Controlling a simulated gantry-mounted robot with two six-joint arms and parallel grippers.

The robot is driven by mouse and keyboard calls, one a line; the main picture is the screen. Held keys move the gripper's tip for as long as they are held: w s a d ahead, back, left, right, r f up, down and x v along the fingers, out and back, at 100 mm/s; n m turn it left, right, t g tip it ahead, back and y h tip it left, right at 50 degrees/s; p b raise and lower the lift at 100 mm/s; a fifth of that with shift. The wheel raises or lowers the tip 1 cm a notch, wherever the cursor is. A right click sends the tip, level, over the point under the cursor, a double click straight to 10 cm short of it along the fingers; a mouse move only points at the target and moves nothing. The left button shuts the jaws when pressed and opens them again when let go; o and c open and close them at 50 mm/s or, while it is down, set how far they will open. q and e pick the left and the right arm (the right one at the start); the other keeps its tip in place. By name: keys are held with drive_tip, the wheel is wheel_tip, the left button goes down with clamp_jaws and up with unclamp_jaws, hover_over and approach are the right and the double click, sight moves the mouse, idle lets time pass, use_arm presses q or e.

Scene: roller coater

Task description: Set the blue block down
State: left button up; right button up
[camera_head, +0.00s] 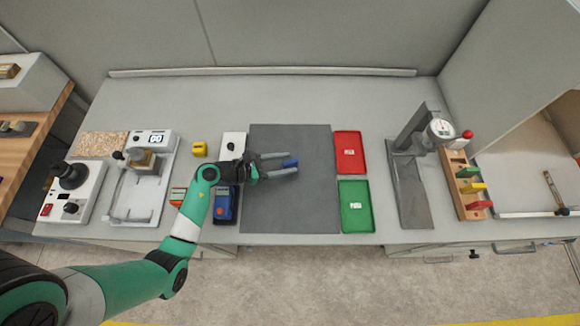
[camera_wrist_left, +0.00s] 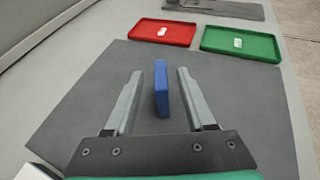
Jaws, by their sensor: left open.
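The blue block (camera_head: 290,163) is on or just above the dark grey mat (camera_head: 300,212); I cannot tell which. My left gripper (camera_head: 287,163) is open, with its two fingers on either side of the block near the tips. In the left wrist view the block (camera_wrist_left: 162,88) stands upright between the spread fingers of the gripper (camera_wrist_left: 157,80), with a gap on both sides. My right gripper is not in view.
A red tray (camera_head: 350,166) and a green tray (camera_head: 355,218) lie right of the mat. A gauge stand (camera_head: 412,190) stands further right. The mat's right half is clear.

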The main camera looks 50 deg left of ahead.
sight(296, 163)
use_arm(q)
drive_tip(key=b+x, duration=0.1)
drive_tip(key=x, duration=0.3)
drive_tip(key=shift+d+f, duration=0.1)
drive_tip(key=shift+f, duration=0.1)
drive_tip(key=shift+w+d+f, duration=0.1)
drive_tip(key=shift+w, duration=0.35)
drive_tip(key=shift+c, duration=0.2)
clamp_jaws()
